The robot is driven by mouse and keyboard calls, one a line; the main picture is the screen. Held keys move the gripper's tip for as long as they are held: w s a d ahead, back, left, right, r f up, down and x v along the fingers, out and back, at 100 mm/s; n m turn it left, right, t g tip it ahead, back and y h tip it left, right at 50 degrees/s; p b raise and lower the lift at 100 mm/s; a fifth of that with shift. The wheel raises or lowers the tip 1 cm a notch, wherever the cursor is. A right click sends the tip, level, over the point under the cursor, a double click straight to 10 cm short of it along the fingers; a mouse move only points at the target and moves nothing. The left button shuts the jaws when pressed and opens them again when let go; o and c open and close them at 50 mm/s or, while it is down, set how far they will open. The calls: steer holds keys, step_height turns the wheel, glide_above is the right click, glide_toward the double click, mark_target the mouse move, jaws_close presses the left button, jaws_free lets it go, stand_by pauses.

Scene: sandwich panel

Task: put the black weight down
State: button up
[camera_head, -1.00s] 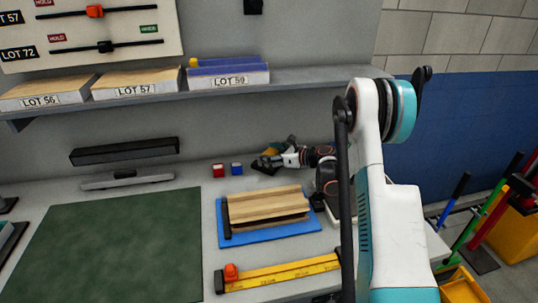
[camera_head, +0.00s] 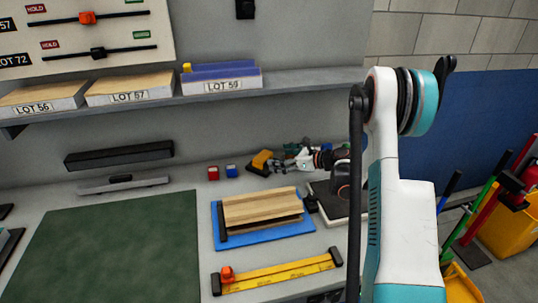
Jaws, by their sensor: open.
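My gripper (camera_head: 284,163) is open at the back of the bench, in front of the grey wall. A small dark item with an orange-yellow top (camera_head: 262,160) stands on the bench just left of its fingers. The fingers are very near it; I cannot tell if they touch. No plain black weight is clearly readable there, and I cannot tell whether this item is the weight. A small black block (camera_head: 311,203) sits at the right edge of the blue tray (camera_head: 262,239), apart from my gripper. Nothing shows between my fingers.
Wooden strips (camera_head: 262,206) lie on the blue tray. Red (camera_head: 213,173) and blue (camera_head: 231,171) cubes stand left of my gripper. A yellow ruler (camera_head: 280,273) lies in front. A dark-framed pale plate (camera_head: 335,202) is at right. The green mat (camera_head: 120,250) is clear.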

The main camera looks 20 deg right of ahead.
steer(key=shift+v, duration=2)
stand_by(0.7)
